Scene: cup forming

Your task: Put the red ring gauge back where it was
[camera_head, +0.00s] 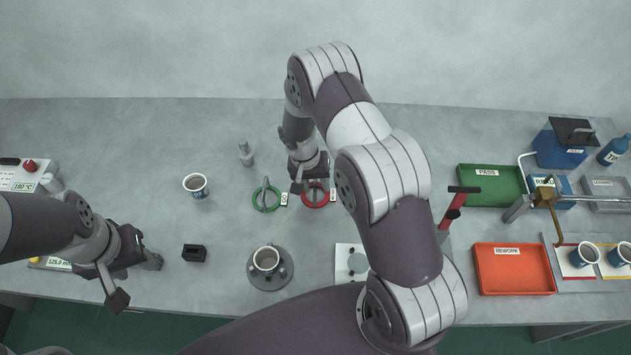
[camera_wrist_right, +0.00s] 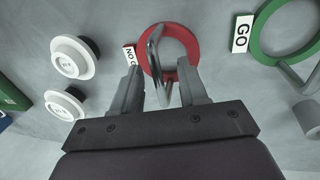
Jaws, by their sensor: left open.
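The red ring gauge (camera_head: 318,204) lies flat on the table beside its small white label; in the right wrist view the red ring (camera_wrist_right: 194,40) lies by a "NO GO" label (camera_wrist_right: 129,55). Its grey handle (camera_wrist_right: 153,58) stands up between the fingers of my right gripper (camera_wrist_right: 162,88). The fingers are apart, with gaps visible beside the handle. In the head view my right gripper (camera_head: 311,180) is just above the ring and hides part of it. My left gripper (camera_head: 135,281) is open and empty over the front left of the table.
A green ring gauge (camera_head: 266,198) with a "GO" label lies just left of the red one. A cup on a round grey base (camera_head: 284,273), a black block (camera_head: 194,253) and another cup (camera_head: 196,186) stand left. Green (camera_head: 491,187) and red (camera_head: 513,270) trays are right.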

